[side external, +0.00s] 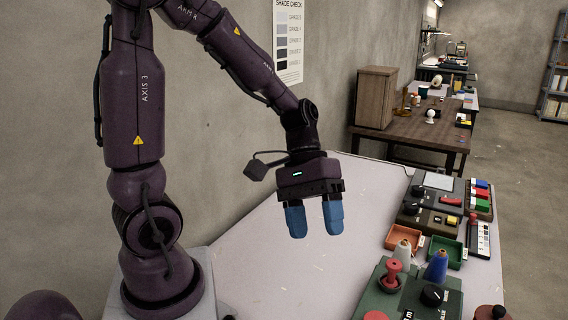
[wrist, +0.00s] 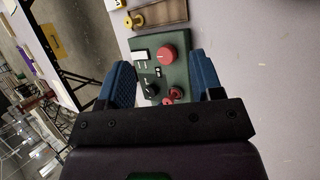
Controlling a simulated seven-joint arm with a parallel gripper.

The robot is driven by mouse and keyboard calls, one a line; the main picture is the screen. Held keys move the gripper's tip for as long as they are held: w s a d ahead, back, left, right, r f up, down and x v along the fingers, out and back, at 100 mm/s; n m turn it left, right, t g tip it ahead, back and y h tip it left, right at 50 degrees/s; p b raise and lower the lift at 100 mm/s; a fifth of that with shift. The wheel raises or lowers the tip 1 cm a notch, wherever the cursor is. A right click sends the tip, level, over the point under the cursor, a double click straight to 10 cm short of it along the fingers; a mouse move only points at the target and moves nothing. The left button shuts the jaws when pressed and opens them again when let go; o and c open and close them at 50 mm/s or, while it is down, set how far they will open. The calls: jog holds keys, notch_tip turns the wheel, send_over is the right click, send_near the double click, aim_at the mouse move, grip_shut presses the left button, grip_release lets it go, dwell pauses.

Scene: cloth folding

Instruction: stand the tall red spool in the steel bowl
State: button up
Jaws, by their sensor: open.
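A red spool-shaped piece (side external: 393,272) stands upright at the left of a green control box (side external: 412,302) in the side view. I cannot tell for sure whether it is the tall red spool or a part of the box. A small red piece (wrist: 176,94) shows at the edge of the green box in the wrist view, partly hidden by my gripper. I cannot make out a steel bowl in either view. My gripper (side external: 315,222) is open and empty, pointing down above the pale table, left of the box. In the wrist view its blue fingers (wrist: 163,72) are spread apart.
A blue cone (side external: 437,266) and a pale cone (side external: 402,252) stand behind the green box. Orange (side external: 404,240) and green (side external: 447,252) trays and dark control boxes (side external: 430,215) line the table's right side. The pale table (side external: 300,275) is clear below my gripper.

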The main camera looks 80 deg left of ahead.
jog(key=s+a+r+m+t+y, duration=0.1)
jog(key=s+r+m+t+y, duration=0.3)
jog(key=r+m+y, duration=0.3)
notch_tip(320, 180, up, 3)
jog(key=shift+s+a+f+m+t, duration=0.1)
jog(key=shift+s+a+m+t, duration=0.2)
jog(key=shift+t, duration=0.6)
dwell(1.1)
